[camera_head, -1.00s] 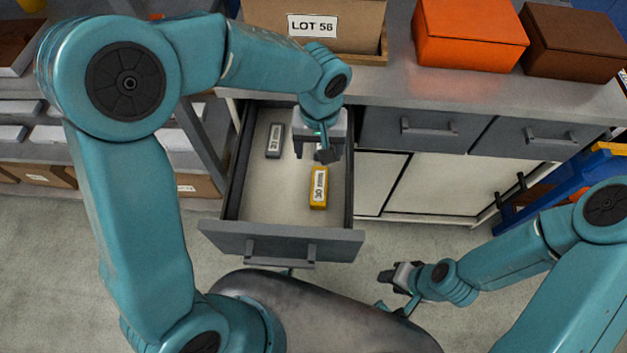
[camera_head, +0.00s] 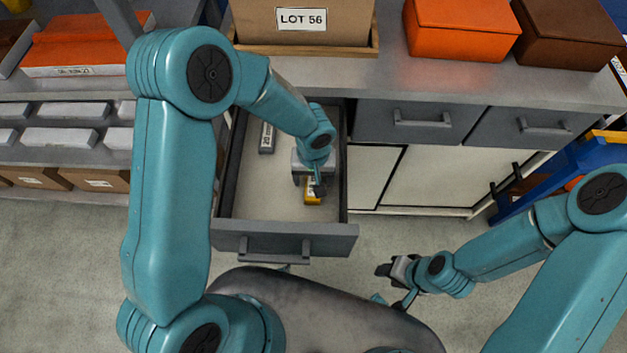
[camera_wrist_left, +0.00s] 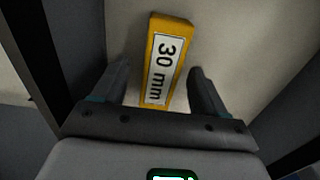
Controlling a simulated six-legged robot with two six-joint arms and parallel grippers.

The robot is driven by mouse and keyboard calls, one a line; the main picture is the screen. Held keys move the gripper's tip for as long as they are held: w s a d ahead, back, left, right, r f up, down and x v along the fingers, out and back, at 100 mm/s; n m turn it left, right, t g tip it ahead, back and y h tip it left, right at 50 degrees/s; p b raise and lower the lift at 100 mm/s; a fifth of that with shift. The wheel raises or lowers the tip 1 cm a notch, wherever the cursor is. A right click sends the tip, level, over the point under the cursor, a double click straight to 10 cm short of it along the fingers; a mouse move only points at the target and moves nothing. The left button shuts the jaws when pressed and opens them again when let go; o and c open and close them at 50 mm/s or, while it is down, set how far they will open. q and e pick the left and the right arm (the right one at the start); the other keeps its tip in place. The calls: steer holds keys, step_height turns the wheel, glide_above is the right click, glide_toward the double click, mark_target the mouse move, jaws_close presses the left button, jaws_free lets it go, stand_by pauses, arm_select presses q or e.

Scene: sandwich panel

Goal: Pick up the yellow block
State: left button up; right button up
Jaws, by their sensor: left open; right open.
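The yellow block (camera_head: 313,197) lies in the open drawer, mostly hidden under my left gripper in the head view. In the left wrist view the yellow block (camera_wrist_left: 176,24) shows a white "30 mm" label. My left gripper (camera_head: 309,190) is open over it. In the wrist view the two fingers of my left gripper (camera_wrist_left: 160,82) stand on either side of the block's near part, with a gap on each side. My right gripper (camera_head: 386,270) is open and empty, away from the drawer over the floor.
A LOT 56 box (camera_head: 303,30) and an orange box (camera_head: 460,30) stand on the counter.

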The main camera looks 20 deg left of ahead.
arm_select(q)
steer(key=shift+s, duration=0.1)
steer(key=shift+c, duration=0.3)
steer(key=c, duration=1.1)
steer(key=shift+r, duration=0.15)
steer(key=shift+c, duration=0.2)
